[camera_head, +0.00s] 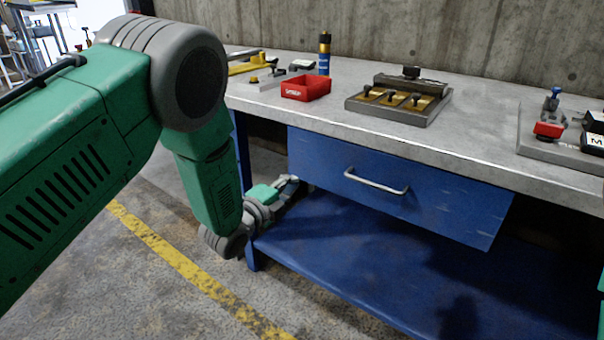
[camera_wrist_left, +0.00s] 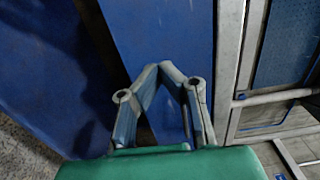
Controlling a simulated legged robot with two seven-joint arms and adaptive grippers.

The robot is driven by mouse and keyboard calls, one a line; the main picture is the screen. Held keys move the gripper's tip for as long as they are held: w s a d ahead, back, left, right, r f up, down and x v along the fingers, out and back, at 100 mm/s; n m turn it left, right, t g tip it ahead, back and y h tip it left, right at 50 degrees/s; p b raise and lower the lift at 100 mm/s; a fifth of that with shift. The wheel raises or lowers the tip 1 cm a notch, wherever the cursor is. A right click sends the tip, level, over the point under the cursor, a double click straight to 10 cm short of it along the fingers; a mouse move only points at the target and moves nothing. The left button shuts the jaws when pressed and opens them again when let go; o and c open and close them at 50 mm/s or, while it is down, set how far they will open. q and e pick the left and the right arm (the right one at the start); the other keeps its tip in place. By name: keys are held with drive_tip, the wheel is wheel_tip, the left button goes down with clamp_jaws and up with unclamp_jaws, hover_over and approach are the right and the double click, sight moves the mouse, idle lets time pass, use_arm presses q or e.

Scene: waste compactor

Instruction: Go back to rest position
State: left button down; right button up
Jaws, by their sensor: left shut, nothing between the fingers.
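My left arm comes in from the left in the head view and bends down beside the workbench (camera_head: 470,135). In the left wrist view the fingers of the left gripper (camera_wrist_left: 158,70) come together at the tips, shut and empty, in front of a blue surface (camera_wrist_left: 172,35). I cannot tell whether they touch it. My right gripper is not in view.
The drawer is blue with a metal handle (camera_head: 376,182). On the benchtop are a red bin (camera_head: 306,88), a blue bottle (camera_head: 324,55), a fixture block (camera_head: 400,100) and a plate with switches (camera_head: 545,140). The floor has a yellow line (camera_head: 180,262).

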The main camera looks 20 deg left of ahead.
use_arm(q)
drive_tip(key=s+a+f+n+g+y+p, duration=0.35)
drive_tip(key=s+f+n, duration=0.3)
drive_tip(key=s, duration=0.45)
drive_tip(key=s+a+f+n+g+y+p, duration=0.25)
drive_tip(key=s+f+n+g, duration=0.35)
drive_tip(key=s, duration=0.6)
drive_tip(key=s+a+n+g+p, duration=0.1)
drive_tip(key=s+n+g+p, duration=0.1)
drive_tip(key=s, duration=0.9)
drive_tip(key=s+a+f+n+g+p, duration=0.1)
drive_tip(key=s+n+g, duration=0.4)
drive_tip(key=s, duration=0.6)
drive_tip(key=shift+f+n+p, duration=0.3)
drive_tip(key=shift+n+p, duration=0.2)
drive_tip(key=shift+n, duration=0.45)
